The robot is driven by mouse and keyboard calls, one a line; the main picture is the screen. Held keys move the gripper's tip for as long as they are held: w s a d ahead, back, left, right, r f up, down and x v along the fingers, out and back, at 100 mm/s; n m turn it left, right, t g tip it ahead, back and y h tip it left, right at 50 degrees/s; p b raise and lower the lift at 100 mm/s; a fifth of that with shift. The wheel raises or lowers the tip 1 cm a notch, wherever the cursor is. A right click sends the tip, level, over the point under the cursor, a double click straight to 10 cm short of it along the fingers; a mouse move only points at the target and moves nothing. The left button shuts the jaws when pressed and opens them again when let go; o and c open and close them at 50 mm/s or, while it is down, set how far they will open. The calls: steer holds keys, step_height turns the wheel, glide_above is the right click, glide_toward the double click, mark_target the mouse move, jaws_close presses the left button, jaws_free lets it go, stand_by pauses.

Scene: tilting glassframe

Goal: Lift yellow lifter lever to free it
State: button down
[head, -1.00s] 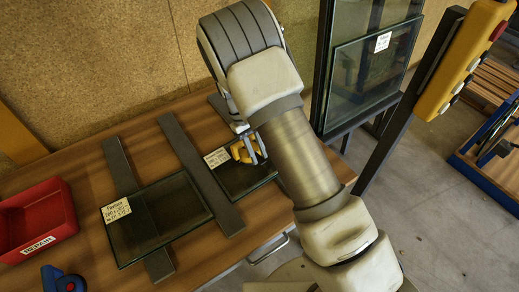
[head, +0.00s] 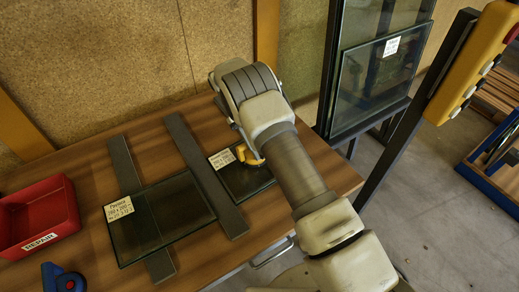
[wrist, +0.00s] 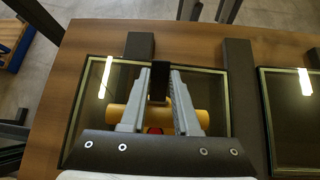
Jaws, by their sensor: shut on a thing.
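The yellow lifter (head: 248,155) sits on the small dark glass pane (head: 246,182) on the table, partly hidden by my arm in the head view. In the wrist view, the yellow lifter (wrist: 200,118) lies across below my fingers, with a small red part at its middle. Its black lever (wrist: 159,82) stands between my two grey fingers. My gripper (wrist: 160,74) is shut on this lever. My fingertips are hidden behind the arm in the head view. I cannot tell whether the lever is raised.
A larger glass pane (head: 165,220) lies to the left across dark strips (head: 205,180). A red bin (head: 38,218) and a blue tool (head: 62,280) are at the table's left. An upright glass frame (head: 378,75) and a post with a yellow control box (head: 470,62) stand to the right.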

stand_by(0.3)
steer(key=c, duration=0.6)
jaws_free()
steer(key=shift+c, duration=0.2)
step_height(320, 180, up, 4)
steer(key=shift+r, duration=0.1)
steer(key=s+d+r, duration=0.2)
steer(key=d+r, duration=0.4)
steer(key=d, duration=0.5)
steer(key=shift+s+d+r, duration=0.2)
steer(key=shift+s+r, duration=0.1)
steer(key=shift+r, duration=0.05)
